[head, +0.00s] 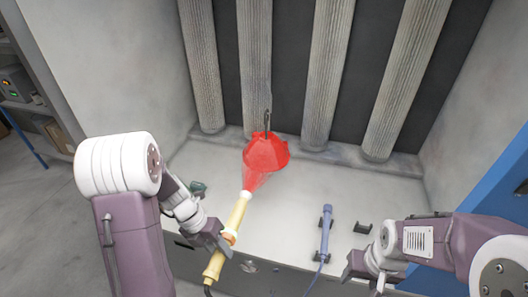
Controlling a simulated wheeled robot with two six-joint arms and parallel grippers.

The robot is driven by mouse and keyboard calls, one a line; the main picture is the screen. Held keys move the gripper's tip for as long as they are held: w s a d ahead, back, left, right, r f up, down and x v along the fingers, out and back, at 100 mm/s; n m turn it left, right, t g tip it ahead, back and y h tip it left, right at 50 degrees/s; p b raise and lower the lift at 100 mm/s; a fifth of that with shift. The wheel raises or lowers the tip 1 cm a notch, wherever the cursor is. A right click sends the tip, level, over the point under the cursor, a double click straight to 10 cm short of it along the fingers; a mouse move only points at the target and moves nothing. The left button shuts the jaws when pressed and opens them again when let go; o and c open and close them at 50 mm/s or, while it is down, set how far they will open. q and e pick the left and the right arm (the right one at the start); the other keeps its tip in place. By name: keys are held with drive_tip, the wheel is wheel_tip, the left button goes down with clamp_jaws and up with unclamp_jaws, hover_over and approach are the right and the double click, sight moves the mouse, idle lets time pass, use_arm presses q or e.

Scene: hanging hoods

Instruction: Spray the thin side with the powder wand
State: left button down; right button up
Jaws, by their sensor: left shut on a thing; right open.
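The powder wand (240,215) is yellow with a white tip and a cable at its lower end. My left gripper (229,240) is shut on it, and its tip points up and away from me. A translucent red cone (258,178) spreads from the tip to a bright red hood (266,149) hanging from a dark hook. The tip is apart from the hood. I cannot tell the hood's thin side from the rest. My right gripper (360,272) is open and empty at the lower right, partly hidden by its own arm.
A blue-purple tool (326,232) with a cable rests in a black holder right of the wand. An empty black bracket (362,227) is beside it. A small dark green object (198,188) lies at left. Ribbed columns (327,75) line the back wall.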

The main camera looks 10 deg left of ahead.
use_arm(q)
drive_tip(key=shift+r+p, duration=1.55)
drive_tip(key=shift+p, duration=0.25)
drive_tip(key=shift+f, duration=0.1)
